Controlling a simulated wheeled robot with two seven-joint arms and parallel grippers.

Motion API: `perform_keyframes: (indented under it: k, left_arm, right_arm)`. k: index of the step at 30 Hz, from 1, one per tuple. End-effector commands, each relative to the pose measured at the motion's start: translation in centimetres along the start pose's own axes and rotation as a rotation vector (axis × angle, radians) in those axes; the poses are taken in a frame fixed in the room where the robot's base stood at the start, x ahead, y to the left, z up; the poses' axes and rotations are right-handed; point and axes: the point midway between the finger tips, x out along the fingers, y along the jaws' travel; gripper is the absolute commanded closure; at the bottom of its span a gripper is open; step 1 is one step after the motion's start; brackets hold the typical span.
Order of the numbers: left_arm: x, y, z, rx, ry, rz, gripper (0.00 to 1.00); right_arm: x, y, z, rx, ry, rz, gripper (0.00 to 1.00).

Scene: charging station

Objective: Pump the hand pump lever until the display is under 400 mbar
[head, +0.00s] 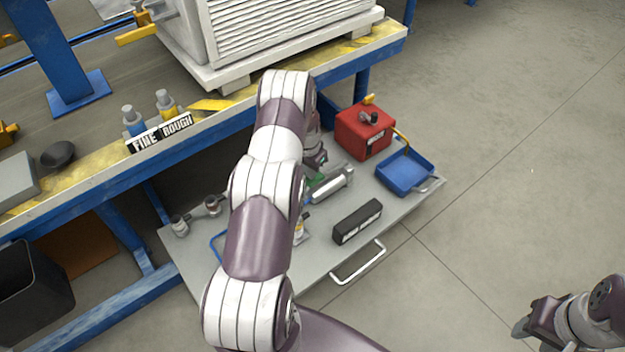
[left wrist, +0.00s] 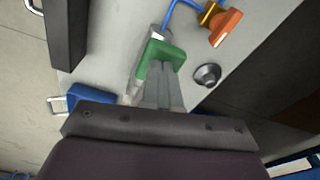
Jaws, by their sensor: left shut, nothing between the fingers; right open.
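In the head view my left gripper is mostly hidden by my arm. My right gripper (head: 522,328) is open and empty over the floor at lower right. I see no readable pressure display.
The grey tray (head: 390,215) also holds a red case (head: 365,133), a blue bin (head: 405,172) and a black box (head: 357,221). An orange-handled part (left wrist: 226,27) and a round grey fitting (left wrist: 207,75) lie near the left gripper. The workbench edge (head: 90,182) runs above the tray. Floor at right is clear.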

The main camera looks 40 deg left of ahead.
Motion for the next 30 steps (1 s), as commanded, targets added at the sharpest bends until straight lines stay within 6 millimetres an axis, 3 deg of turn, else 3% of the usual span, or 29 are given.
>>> perform_keyframes:
  k: [10, 22, 27, 30]
  left_arm:
    - [0.3, 0.0, 0.0, 0.0, 0.0, 0.0, 1.0]
    - [4.5, 0.0, 0.4, 0.0, 0.001, 0.0, 1.0]
    - [3.9, 0.0, 0.4, 0.0, 0.001, 0.0, 1.0]
    - [2.7, 0.0, 1.5, -0.002, -0.001, 0.001, 1.0]
  right_arm:
    - [0.2, 0.0, 0.0, 0.0, 0.001, 0.0, 0.57]
    - [3.0, 0.0, 0.3, 0.0, 0.0, 0.0, 0.57]
    - [2.4, 0.0, 0.3, 0.0, 0.0, 0.0, 0.57]
    - [0.6, 0.0, 0.1, 0.0, 0.0, 0.0, 0.57]
